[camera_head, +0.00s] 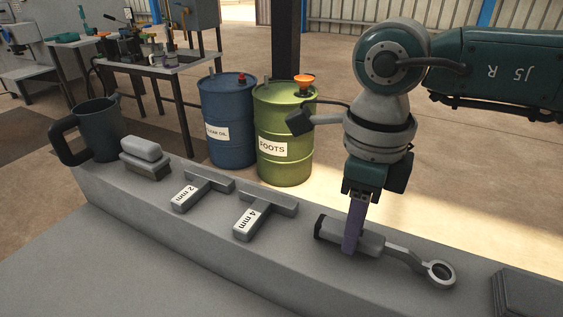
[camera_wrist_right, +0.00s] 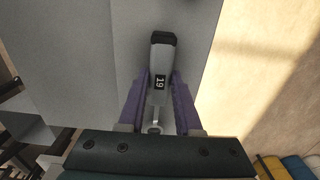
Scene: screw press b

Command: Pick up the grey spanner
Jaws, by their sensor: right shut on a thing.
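The grey spanner (camera_head: 403,255) lies on the grey ledge, with a thick handle at the left and a ring end at the right. My right gripper (camera_head: 352,240) points down from above, its purple fingers closed around the thick handle. In the right wrist view the spanner's handle (camera_wrist_right: 161,60) shows a black end cap and a label "19". It sits between the two purple fingers of the right gripper (camera_wrist_right: 160,100). The spanner seems to rest on the ledge; I cannot tell if there is a gap beneath it. My left gripper is not in view.
On the ledge (camera_head: 200,245) stand a dark mug (camera_head: 100,130), a brush-like block (camera_head: 145,160), and T-shaped pieces marked "2 mm" (camera_head: 190,195) and "4 mm" (camera_head: 255,220). A dark block (camera_head: 530,295) is at right. Blue (camera_head: 228,115) and green (camera_head: 285,140) drums stand behind.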

